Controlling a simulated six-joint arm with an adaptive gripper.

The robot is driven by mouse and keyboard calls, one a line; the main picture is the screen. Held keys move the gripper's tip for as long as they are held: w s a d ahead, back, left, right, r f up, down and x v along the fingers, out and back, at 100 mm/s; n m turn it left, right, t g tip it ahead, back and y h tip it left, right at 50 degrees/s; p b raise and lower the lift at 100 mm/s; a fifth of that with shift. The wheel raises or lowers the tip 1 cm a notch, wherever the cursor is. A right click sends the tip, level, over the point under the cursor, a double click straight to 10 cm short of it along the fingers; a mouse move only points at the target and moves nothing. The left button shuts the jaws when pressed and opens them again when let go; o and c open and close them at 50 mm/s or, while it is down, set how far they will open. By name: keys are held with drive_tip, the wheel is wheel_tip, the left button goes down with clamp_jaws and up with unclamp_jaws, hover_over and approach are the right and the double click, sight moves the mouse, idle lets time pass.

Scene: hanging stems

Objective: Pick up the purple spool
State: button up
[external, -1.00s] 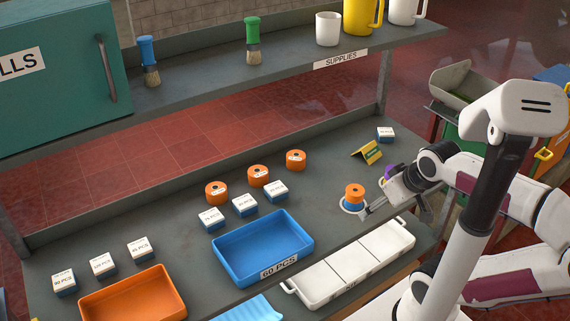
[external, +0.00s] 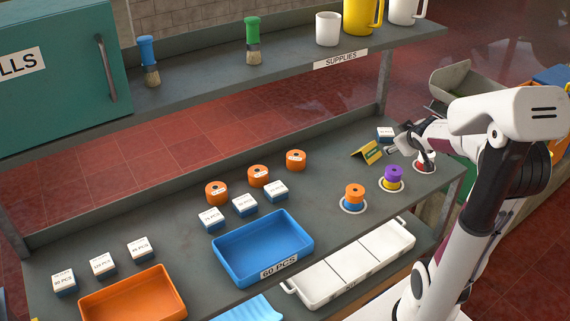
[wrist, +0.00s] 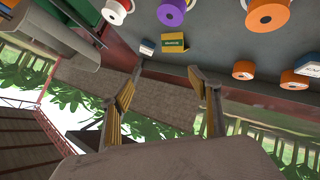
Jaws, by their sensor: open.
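The purple spool (external: 394,173) stands on a yellow base with a white ring on the grey bench, right of the orange-on-blue stack. In the wrist view the purple spool (wrist: 171,12) is at the top edge, partly cut off. My gripper (external: 394,149) is open and empty, beyond the spool towards the back of the bench and apart from it. In the wrist view my gripper's two fingers (wrist: 168,90) are spread, with nothing between them.
An orange spool (external: 354,191) on a blue base stands left of the purple one. A red and white stack (external: 425,163) stands right, partly hidden by my arm. A yellow sign (external: 367,152) and small box (external: 385,133) are near my gripper. A white tray (external: 350,262) lies in front.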

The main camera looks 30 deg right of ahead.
drive_tip(key=n, duration=0.2)
hover_over(394, 173)
drive_tip(key=d, duration=0.4)
wheel_tip(394, 173, down, 4)
drive_tip(key=s+d+f+t+y, duration=0.1)
drive_tip(key=d+f, duration=0.1)
drive_tip(key=f, duration=0.1)
drive_tip(key=s+d+f+n+t+y, duration=0.1)
drive_tip(key=f+y, duration=0.1)
drive_tip(key=f, duration=0.2)
drive_tip(key=s+d+f+n+y, duration=0.1)
drive_tip(key=s+d+f, duration=0.1)
drive_tip(key=f, duration=0.1)
drive_tip(key=shift+d+f+t+y, duration=0.2)
drive_tip(key=shift+d+t+y, duration=0.1)
drive_tip(key=shift+t, duration=0.1)
drive_tip(key=a+f+t+y, duration=0.1)
drive_tip(key=a, duration=0.1)
drive_tip(key=s+a+f+t+y, duration=0.1)
drive_tip(key=a, duration=0.1)
drive_tip(key=a+m+t+y, duration=0.1)
drive_tip(key=a, duration=0.1)
drive_tip(key=shift+s+f+y, duration=0.3)
drive_tip(key=shift+f+y, duration=0.1)
drive_tip(key=shift+s+a+r+m+t+y, duration=0.3)
drive_tip(key=shift+s+a+m+t+y, duration=0.15)
drive_tip(key=shift+a+t, duration=0.3)
drive_tip(key=shift+w+d, duration=0.1)
drive_tip(key=shift+w, duration=0.1)
drive_tip(key=shift+x, duration=1.2)
